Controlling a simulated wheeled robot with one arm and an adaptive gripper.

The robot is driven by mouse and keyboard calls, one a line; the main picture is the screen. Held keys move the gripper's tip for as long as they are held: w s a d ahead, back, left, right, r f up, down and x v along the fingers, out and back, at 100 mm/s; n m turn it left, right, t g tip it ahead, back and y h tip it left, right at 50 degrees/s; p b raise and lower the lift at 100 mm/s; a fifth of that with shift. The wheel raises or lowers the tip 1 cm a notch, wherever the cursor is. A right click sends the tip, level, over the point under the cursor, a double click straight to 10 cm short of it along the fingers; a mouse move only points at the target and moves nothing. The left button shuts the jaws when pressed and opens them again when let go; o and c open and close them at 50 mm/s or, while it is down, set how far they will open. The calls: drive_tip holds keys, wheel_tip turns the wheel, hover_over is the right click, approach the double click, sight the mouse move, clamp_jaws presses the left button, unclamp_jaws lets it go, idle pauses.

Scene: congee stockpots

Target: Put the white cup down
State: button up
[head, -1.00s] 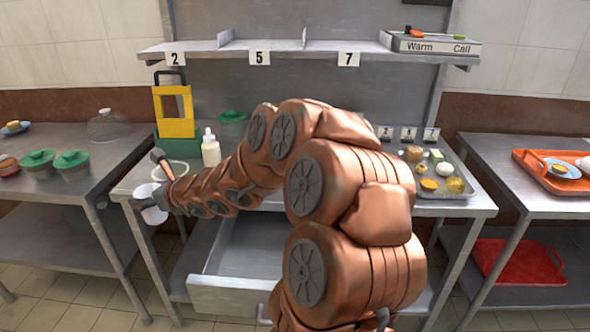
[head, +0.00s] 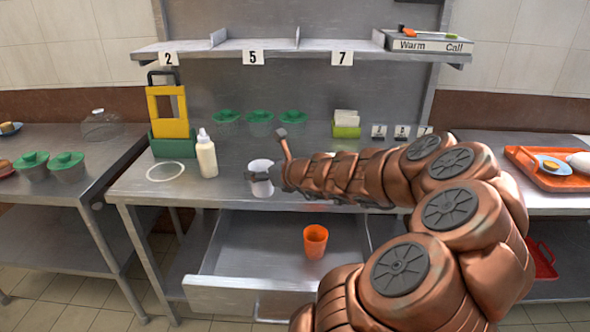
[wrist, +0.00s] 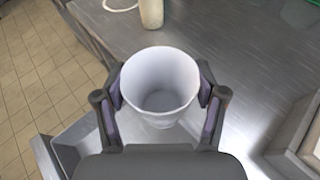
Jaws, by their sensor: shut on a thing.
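The white cup (head: 262,186) is held upright in my gripper (head: 264,177), near the front edge of the middle steel counter (head: 225,190). In the wrist view the empty white cup (wrist: 160,104) sits between the two fingers of my gripper (wrist: 161,88), which press on its sides. I look down into its open mouth. Its height above the counter is hard to tell. A thin white ring (head: 150,178) lies on the counter's left part, left of the cup; part of it shows in the wrist view (wrist: 121,9).
A white bottle (head: 207,158) stands between ring and cup. A yellow-and-green caddy (head: 170,120) and green-lidded pots (head: 260,122) stand behind. Below, an open drawer (head: 240,292) holds an orange cup (head: 315,241). A shelf (head: 300,50) hangs above.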

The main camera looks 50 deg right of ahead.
drive_tip(key=shift+m+h, duration=0.3)
drive_tip(key=shift+w+d+f, duration=0.8)
drive_tip(key=shift+w+d, duration=0.75)
drive_tip(key=shift+w, duration=0.4)
drive_tip(key=shift+w+d+f, duration=0.85)
drive_tip(key=shift+w+d, duration=0.75)
drive_tip(key=shift+w, duration=0.35)
drive_tip(key=shift+w+d+f, duration=0.8)
drive_tip(key=shift+w+d, duration=0.75)
drive_tip(key=shift+w, duration=0.4)
drive_tip(key=shift+f, duration=0.15)
drive_tip(key=o, duration=1.1)
